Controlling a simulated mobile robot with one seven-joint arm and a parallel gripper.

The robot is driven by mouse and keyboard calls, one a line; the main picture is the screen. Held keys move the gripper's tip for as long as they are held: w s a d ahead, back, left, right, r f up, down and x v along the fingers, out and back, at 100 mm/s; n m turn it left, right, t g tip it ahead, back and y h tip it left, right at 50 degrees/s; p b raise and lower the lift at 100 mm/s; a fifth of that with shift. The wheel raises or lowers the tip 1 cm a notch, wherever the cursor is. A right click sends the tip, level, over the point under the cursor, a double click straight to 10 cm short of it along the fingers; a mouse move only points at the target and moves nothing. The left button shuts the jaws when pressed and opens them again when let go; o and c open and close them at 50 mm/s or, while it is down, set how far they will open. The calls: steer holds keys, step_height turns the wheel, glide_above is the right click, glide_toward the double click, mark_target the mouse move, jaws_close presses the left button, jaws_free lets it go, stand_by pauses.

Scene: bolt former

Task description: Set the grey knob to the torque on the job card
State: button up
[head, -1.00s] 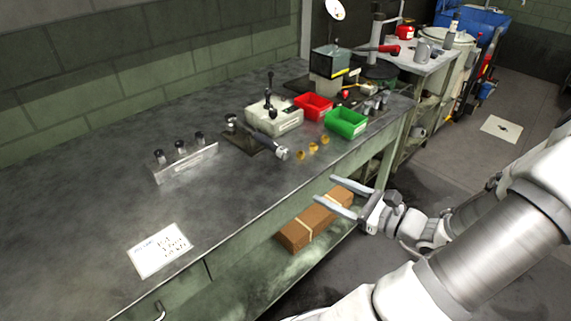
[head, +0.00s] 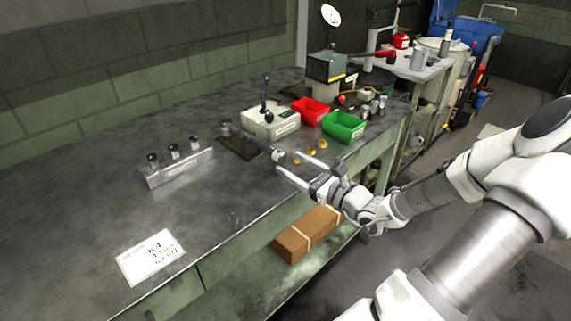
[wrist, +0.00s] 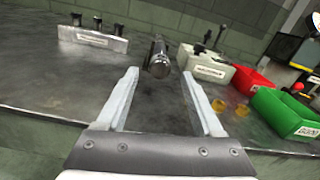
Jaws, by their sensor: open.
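A dark cylindrical tool (head: 255,145) lies on a dark base plate (head: 234,147) on the bench. Its near end is a grey round knob (head: 278,156), seen almost end-on in the wrist view (wrist: 160,69). I cannot read a scale on it. My gripper (head: 288,161) is open and empty at the bench's front edge, pointing at the knob. In the wrist view the fingers (wrist: 159,75) reach forward on either side of the knob's line, with the knob just past the tips. The white job card (head: 150,257) lies at the front left; its handwriting is too blurred to read surely.
A metal rack (head: 178,168) with three dark-topped pieces stands left. Behind the tool are a pale lever box (head: 270,122), a red bin (head: 311,111) and a green bin (head: 344,127). Small brass pieces (head: 322,143) lie right of the knob. The bench's left half is mostly clear.

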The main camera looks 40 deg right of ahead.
mark_target(284, 159)
steer(key=shift+w+a+b, duration=0.15)
steer(key=shift+w+b, duration=0.15)
steer(key=shift+w, duration=1.4)
jaws_close()
